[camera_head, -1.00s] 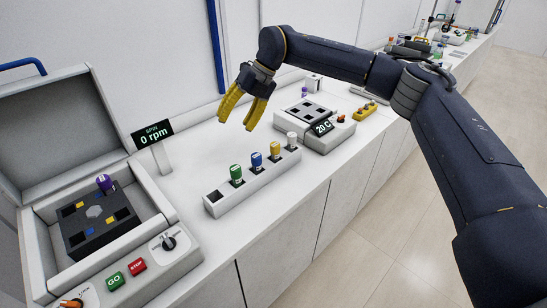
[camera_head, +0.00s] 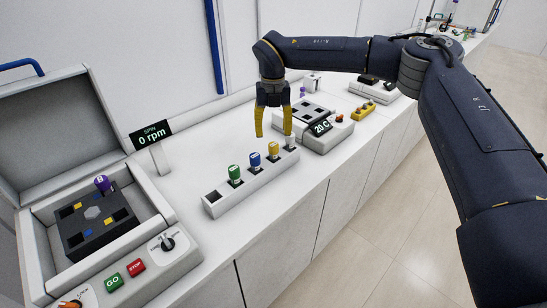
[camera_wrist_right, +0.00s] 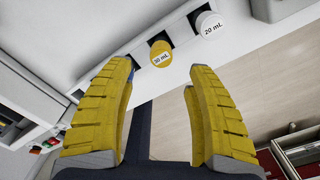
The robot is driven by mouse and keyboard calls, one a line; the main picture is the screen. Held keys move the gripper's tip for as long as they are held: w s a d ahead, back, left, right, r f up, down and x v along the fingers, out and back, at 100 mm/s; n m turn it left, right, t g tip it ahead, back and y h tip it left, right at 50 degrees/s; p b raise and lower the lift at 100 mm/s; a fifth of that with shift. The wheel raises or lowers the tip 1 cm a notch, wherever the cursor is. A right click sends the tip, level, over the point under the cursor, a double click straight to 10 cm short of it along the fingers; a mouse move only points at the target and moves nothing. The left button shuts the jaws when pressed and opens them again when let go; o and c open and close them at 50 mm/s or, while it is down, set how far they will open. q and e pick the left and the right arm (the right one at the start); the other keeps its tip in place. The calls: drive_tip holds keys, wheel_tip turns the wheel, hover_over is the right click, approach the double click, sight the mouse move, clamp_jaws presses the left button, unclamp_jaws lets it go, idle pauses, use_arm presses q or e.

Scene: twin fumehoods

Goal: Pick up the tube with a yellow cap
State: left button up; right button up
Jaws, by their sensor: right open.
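The tube with a yellow cap (camera_head: 273,149) stands upright in the white rack (camera_head: 215,207), between the blue-capped tube (camera_head: 255,160) and the white-capped tube (camera_head: 291,142). Its cap (camera_wrist_right: 160,53) shows in the right wrist view, marked 30 mL, ahead of the space between the fingers. My right gripper (camera_head: 273,135) is open and empty, pointing down above and just behind the yellow cap in the head view. Its yellow fingers also show in the right wrist view (camera_wrist_right: 160,115). The tube bodies are mostly hidden in the rack. My left gripper is not in view.
A green-capped tube (camera_head: 235,173) stands in the same rack. A spinner box (camera_head: 35,225) with a purple-capped tube (camera_head: 102,183) is at left. A heater block showing 20 C (camera_head: 330,138) is at right. The counter behind the rack is clear.

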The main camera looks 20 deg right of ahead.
sight(274, 153)
drive_tip(key=shift+d+f, duration=0.1)
drive_tip(key=shift+f, duration=4.85)
drive_tip(key=shift+c, duration=0.2)
clamp_jaws()
